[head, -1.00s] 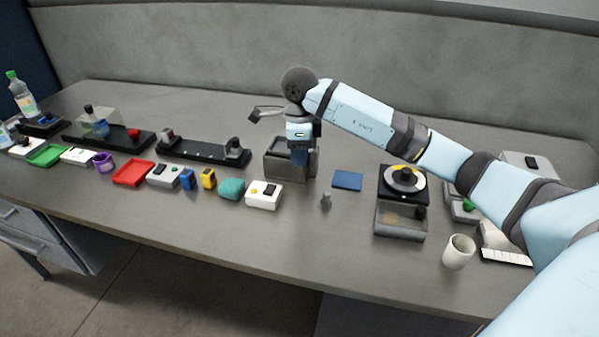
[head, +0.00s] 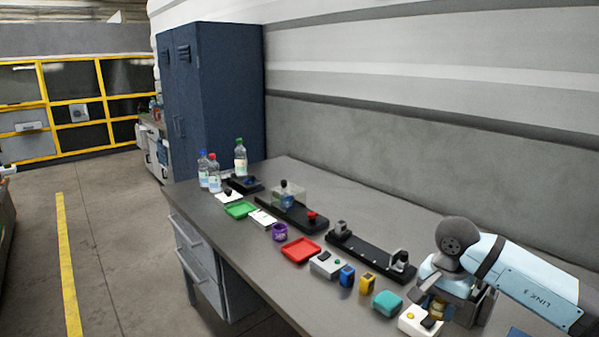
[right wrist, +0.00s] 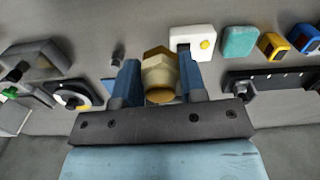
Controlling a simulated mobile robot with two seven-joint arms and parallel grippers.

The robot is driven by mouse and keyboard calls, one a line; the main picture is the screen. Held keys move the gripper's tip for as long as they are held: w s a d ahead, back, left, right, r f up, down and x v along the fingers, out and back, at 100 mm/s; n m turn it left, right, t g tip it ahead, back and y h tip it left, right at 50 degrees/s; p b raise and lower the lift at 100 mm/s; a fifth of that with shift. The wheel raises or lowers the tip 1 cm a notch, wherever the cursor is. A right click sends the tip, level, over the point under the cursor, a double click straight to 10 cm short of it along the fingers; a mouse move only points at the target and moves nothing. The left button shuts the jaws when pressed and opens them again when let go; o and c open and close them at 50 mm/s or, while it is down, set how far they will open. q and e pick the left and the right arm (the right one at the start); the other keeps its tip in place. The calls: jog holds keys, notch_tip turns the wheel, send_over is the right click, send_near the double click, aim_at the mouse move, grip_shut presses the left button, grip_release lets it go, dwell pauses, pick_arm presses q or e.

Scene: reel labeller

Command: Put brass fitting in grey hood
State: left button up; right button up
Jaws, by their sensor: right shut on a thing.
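The brass fitting (right wrist: 160,78) is between the two blue fingers of my right gripper (right wrist: 160,88) in the right wrist view, with its hexagonal part showing. In the head view my right gripper (head: 436,308) is at the lower right, with a bit of brass colour between its fingers. It is shut on the fitting. A grey open-topped box (head: 482,312) is close beside the gripper, partly hidden by it; I cannot tell whether this is the grey hood. A clear greyish cover (head: 291,194) stands farther back on a black base. My left gripper is not in view.
A white box with a yellow button (head: 416,321), a teal block (head: 387,303), a yellow block (head: 367,283) and a blue block (head: 347,276) line the front. A red tray (head: 300,249) and a black rail (head: 365,255) lie farther left. Bottles (head: 240,158) stand at the far end.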

jog(key=a+f+n, duration=0.2)
jog(key=a+n, duration=0.2)
jog(key=n, duration=0.5)
jog(key=s+r+p, duration=0.8)
jog(key=s+p, duration=0.3)
jog(key=p, duration=0.2)
jog(key=shift+r, duration=0.4)
